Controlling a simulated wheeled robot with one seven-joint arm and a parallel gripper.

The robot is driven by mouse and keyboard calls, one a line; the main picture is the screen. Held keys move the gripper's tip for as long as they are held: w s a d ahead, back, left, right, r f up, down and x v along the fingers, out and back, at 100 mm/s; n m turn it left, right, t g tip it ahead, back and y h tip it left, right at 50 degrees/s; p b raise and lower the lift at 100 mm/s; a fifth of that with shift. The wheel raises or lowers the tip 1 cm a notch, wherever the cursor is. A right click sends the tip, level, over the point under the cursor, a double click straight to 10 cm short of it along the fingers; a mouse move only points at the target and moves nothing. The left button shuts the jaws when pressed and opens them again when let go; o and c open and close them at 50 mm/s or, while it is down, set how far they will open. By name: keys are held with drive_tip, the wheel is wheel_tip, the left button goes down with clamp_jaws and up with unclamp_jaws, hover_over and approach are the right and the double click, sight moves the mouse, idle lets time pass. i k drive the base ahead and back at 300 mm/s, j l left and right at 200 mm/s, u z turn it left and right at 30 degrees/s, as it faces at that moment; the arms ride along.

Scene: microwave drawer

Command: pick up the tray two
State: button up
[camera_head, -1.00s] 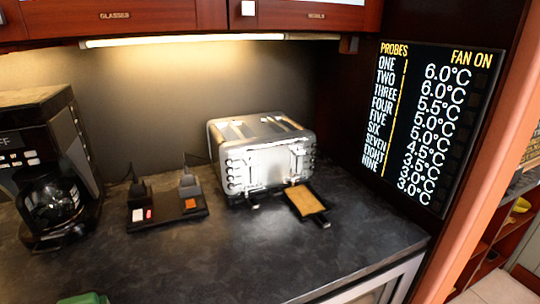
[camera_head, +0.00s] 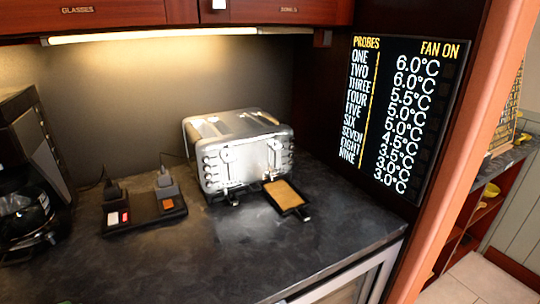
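A silver toaster (camera_head: 222,140) stands on the dark countertop against the back wall. A flat black-rimmed tray (camera_head: 293,213) with a tan surface sticks out from the lower right of its front, over the counter. A dark handle piece (camera_head: 232,197) shows at the lower left of the toaster's front; what is behind it is hidden. I cannot read any number on either, so I cannot tell which is tray two. My gripper is not in view.
A black power strip (camera_head: 143,216) with plugs lies left of the toaster. A dark coffee maker (camera_head: 22,200) is cut off at the left edge. The counter (camera_head: 240,265) in front of the toaster is clear. A lit display panel (camera_head: 404,115) hangs at right.

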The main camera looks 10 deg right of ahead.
sight(285, 196)
drive_tip(key=i+l+u, duration=0.1)
drive_tip(key=i+l, duration=0.9)
drive_tip(key=i, duration=0.15)
drive_tip(key=i+u, duration=0.1)
drive_tip(key=u, duration=1.55)
drive_tip(key=k, duration=0.05)
